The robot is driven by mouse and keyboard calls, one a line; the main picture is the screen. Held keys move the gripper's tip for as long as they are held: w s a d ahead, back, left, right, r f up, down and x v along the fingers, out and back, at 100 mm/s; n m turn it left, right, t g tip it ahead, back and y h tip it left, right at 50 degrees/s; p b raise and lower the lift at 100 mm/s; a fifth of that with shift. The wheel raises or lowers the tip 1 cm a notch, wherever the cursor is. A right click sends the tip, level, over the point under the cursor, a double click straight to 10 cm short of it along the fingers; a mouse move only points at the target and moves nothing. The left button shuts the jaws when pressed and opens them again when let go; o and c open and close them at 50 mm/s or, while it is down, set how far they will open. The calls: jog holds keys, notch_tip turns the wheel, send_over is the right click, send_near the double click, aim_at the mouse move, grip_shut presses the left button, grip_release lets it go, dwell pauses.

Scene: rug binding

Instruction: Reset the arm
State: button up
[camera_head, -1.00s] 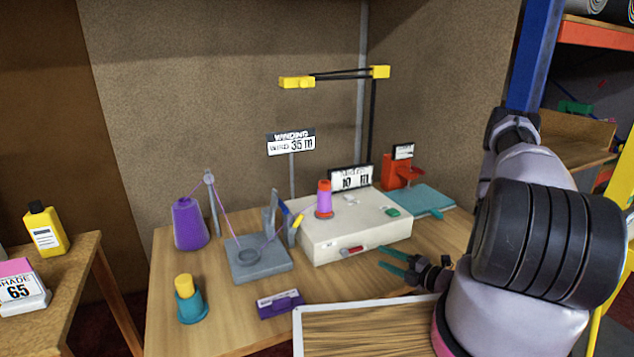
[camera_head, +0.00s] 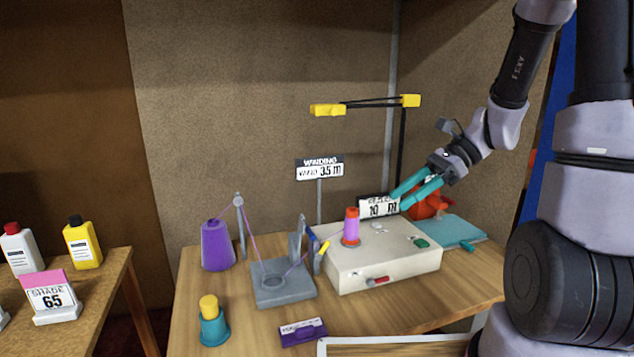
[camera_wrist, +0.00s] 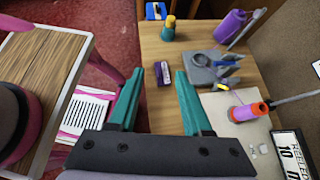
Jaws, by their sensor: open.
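My gripper (camera_head: 408,190) has two teal fingers and hangs in the air at the back right of the winding bench, in front of the small "10 m" sign. It is open and empty. In the wrist view my gripper (camera_wrist: 158,75) points down over the bench, with its fingers wide apart and nothing between them but a view of the purple labelled block (camera_wrist: 163,73) below. My arm reaches up at the right of the head view and bends down to the gripper.
The cream winder box (camera_head: 385,262) carries a purple spool (camera_head: 351,226) with orange ends. A grey guide base (camera_head: 284,290), purple cone (camera_head: 217,246) and yellow-topped teal pot (camera_head: 213,325) stand left. A yellow-tipped overhead arm (camera_head: 365,103) rises behind. A side table (camera_head: 105,285) holds bottles.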

jog(key=s+d+r+n+t+h, duration=0.3)
jog(key=r+n, duration=0.3)
jog(key=r, duration=0.2)
jog(key=s+d+r+n+t+h, duration=0.3)
jog(key=s+r+n+t+h, duration=0.1)
jog(key=r, duration=0.4)
jog(key=n+t+h, duration=0.1)
jog(key=n, duration=0.1)
jog(key=shift+d+r+n+h, duration=0.2)
jog(key=shift+r+n+h, duration=0.1)
jog(key=shift+r, duration=0.1)
jog(key=shift+c, duration=0.2)
